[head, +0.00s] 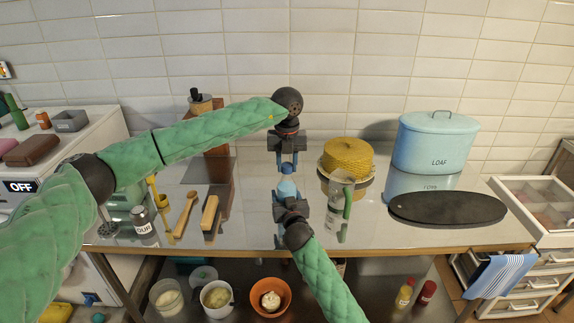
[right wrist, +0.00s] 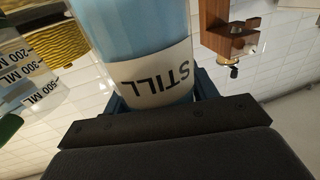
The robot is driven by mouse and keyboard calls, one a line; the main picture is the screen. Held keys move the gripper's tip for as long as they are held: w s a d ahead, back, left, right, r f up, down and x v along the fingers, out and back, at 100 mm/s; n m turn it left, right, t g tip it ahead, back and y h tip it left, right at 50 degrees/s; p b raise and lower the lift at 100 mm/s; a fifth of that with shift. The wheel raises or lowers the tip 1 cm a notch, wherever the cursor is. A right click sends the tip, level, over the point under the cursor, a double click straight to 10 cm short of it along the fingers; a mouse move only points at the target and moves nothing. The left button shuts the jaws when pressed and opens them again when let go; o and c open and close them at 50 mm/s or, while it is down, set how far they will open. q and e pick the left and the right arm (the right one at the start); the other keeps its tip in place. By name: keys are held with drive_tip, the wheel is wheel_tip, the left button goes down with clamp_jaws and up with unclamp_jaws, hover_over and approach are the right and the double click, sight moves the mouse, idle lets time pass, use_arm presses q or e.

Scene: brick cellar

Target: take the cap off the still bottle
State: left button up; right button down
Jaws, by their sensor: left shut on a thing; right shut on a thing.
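The still bottle (head: 287,187) is light blue and stands upright near the middle of the metal table. My right gripper (head: 290,200) is shut around its lower part. The right wrist view shows the blue bottle (right wrist: 158,30) close up, with a white label reading STILL, upside down in the picture, between the fingers of my right gripper (right wrist: 160,100). My left gripper (head: 287,164) points down above the bottle and is shut on the small blue cap (head: 287,168) at its top. I cannot tell whether the cap still touches the neck.
A measuring jug (head: 338,205) with a green handle and a yellow round woven thing (head: 349,155) stand close right of the bottle. Further right are a blue LOAF bin (head: 437,142) and a dark oval board (head: 447,208).

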sight(287, 165)
use_arm(q)
drive_tip(key=shift+r, duration=0.25)
drive_tip(key=shift+r, duration=0.6)
drive_tip(key=shift+r, duration=0.1)
drive_tip(key=shift+r, duration=1.9)
use_arm(e)
drive_tip(key=shift+c, duration=1.9)
unclamp_jaws()
